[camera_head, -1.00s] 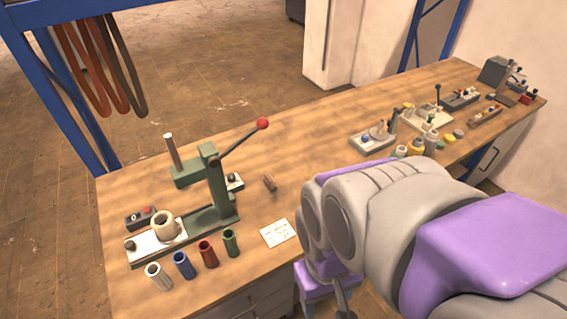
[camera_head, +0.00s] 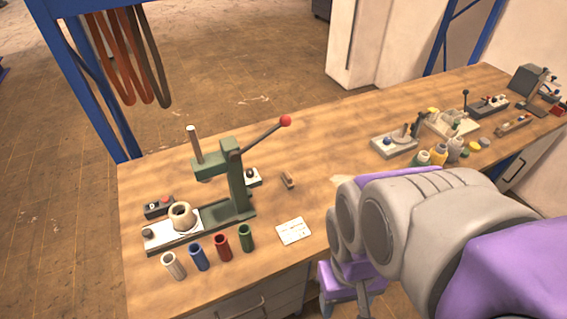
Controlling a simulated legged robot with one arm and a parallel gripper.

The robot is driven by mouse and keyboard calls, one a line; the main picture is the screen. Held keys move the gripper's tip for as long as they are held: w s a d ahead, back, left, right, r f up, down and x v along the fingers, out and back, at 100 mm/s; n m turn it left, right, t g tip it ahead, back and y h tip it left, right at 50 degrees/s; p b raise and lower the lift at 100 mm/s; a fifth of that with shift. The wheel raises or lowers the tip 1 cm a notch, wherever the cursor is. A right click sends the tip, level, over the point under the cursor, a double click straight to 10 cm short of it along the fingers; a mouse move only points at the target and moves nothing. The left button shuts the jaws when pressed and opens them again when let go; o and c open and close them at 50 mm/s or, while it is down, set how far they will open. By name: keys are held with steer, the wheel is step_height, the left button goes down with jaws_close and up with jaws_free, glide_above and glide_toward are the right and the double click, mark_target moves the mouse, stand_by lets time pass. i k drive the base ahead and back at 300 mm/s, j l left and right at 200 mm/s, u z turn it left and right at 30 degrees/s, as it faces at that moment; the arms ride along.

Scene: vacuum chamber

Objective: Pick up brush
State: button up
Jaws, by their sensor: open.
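A small brown object that looks like the brush (camera_head: 288,180) lies on the wooden workbench (camera_head: 320,150), right of the green lever press (camera_head: 238,185) and above a white card. My arm comes in from the lower right. My gripper (camera_head: 350,298) is at the bottom edge, in front of the bench's near edge, partly hidden by my arm and cut off by the frame. It is open, well apart from the brush and below it in the picture.
Several coloured tubes (camera_head: 222,247) stand near the front left. The white card (camera_head: 293,231) lies below the brush. The press lever with a red knob (camera_head: 285,121) rises near the brush. Bottles (camera_head: 438,154) and fixtures crowd the right; the middle back is clear.

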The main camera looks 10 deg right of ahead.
mark_target(286, 178)
steer(key=i+l+u, duration=0.15)
steer(key=l, duration=0.3)
steer(key=i+l+u, duration=0.15)
steer(key=l, duration=0.25)
steer(key=i+l+u, duration=0.15)
steer(key=l, duration=0.35)
steer(key=i+l+u, duration=0.15)
steer(key=l, duration=0.3)
